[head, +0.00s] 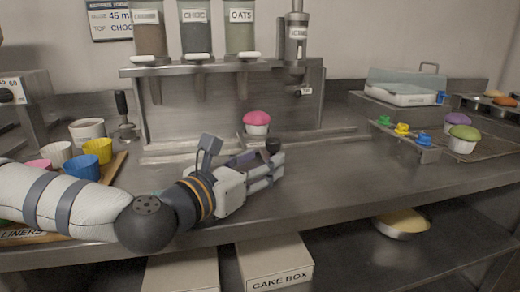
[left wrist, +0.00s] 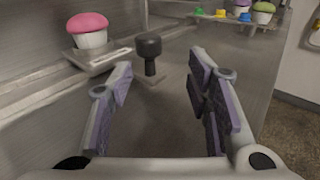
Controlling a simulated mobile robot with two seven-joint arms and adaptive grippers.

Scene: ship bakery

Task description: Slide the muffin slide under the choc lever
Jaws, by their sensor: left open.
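The muffin slide is a small metal plate (left wrist: 104,58) with a post and black knob (left wrist: 149,45); in the head view its knob (head: 273,145) stands in front of the pink-topped muffin (head: 257,120). The muffin also shows on the plate in the left wrist view (left wrist: 88,30). The choc lever (head: 197,57) is the pale handle under the CHOC hopper (head: 195,36), further left. My left gripper (head: 279,163) is open; in its wrist view (left wrist: 161,66) the knob stands between and just beyond the fingertips. My right gripper is not seen.
An OATS hopper (head: 240,28) and a metal dispenser (head: 297,45) hang above the rail. Cups (head: 82,167) stand on the left, behind my left arm. Colored knobs (head: 402,129) and more muffins (head: 462,140) are at the right. The counter front right is clear.

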